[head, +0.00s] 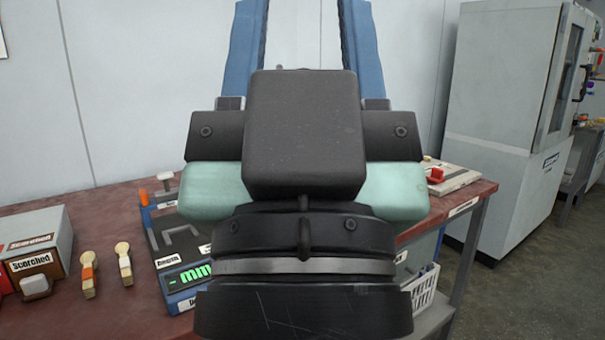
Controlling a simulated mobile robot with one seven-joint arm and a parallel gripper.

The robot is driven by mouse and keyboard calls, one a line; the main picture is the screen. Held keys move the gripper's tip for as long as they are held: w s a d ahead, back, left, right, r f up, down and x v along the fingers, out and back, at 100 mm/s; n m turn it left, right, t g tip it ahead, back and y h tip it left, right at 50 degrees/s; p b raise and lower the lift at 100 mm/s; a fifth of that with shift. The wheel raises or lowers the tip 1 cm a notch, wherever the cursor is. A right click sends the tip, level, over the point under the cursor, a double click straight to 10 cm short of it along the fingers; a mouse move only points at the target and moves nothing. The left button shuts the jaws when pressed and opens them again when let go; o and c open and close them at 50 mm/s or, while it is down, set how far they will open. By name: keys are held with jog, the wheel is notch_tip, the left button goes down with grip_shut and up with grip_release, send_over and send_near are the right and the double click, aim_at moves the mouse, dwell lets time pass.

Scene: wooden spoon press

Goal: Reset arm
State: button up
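My gripper (303,30) fills the middle of the head view, seen from behind. It has a black housing, a teal body and two blue fingers pointing up. The fingers stand well apart, with only the pale wall seen between them; their tips are cut off by the top edge. No held object shows. A blue and grey device (185,270) with a green display is partly hidden behind my arm.
A box labelled "Scorched" (38,240) stands at the far left of the table. At right are a pale board (460,178) with a red part (435,174) and a white basket (425,290). A tall grey cabinet machine (510,110) stands beyond. My arm hides the table's middle.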

notch_tip(320, 180, up, 32)
jog(key=p, duration=3)
jog(key=shift+r, duration=0.25)
jog(key=shift+w, duration=0.1)
